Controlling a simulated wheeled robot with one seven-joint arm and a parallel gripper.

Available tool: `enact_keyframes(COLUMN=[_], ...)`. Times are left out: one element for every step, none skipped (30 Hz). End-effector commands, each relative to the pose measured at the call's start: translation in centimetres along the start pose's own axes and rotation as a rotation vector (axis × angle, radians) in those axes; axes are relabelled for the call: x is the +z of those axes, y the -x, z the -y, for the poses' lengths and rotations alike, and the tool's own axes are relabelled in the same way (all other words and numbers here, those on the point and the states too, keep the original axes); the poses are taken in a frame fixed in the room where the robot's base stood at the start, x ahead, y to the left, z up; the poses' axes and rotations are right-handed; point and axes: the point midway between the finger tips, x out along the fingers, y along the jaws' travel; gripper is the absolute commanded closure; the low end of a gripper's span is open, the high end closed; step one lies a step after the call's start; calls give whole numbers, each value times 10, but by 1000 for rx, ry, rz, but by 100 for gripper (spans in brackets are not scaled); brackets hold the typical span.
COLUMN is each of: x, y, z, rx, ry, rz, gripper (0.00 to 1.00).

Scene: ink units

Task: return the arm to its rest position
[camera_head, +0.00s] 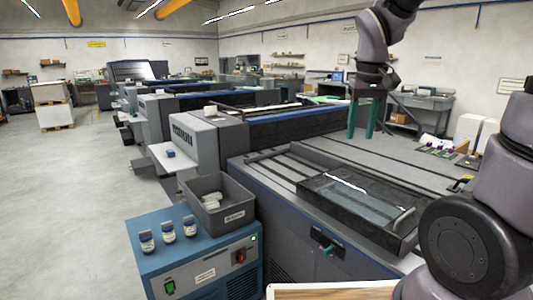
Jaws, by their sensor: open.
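My gripper (360,134) hangs pointing down in the upper right of the head view, over the far part of the long grey press. Its two green fingers are apart, with nothing visible between them. My purple-grey arm links show at the top and along the right edge, with a large round joint at the lower right. The middle of the arm is out of view. I cannot tell how high the fingertips are above the press.
The grey press (300,222) has a dark hinged cover with a handle (403,219). A blue cabinet (205,265) at the front carries three small jars and a grey bin (228,218) holding pale items. Open floor (60,210) lies at left.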

Motion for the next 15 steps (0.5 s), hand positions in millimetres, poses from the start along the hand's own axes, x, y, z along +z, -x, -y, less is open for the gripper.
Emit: enact_keyframes(x=[9, 15, 22, 28, 33, 40, 46, 51, 57, 61, 65, 69, 72, 75, 77], y=[17, 25, 36, 43, 51, 59, 65, 71, 77, 81, 85, 89, 91, 93, 96], z=[-5, -7, -9, -10, -11, -12, -13, -14, -14, -14, -15, -15, -14, -15, -14], rx=[-33, -51, -76, -94, -112, -133, -148, -163, -181, -192, -203, -215, -223, -229, -236], ry=[-54, -84, -123, -153, -181, -217, -242, -265, -296, -315, -334, -352, -365, -376, -387], rz=[-56, -84, -122, -151, -180, -216, -244, -270, -302, -323, -344, -368, -382, -395, -408], gripper=[52, 52, 52, 52, 52, 52, 52, 52, 52, 52, 52, 52, 52, 52, 52])
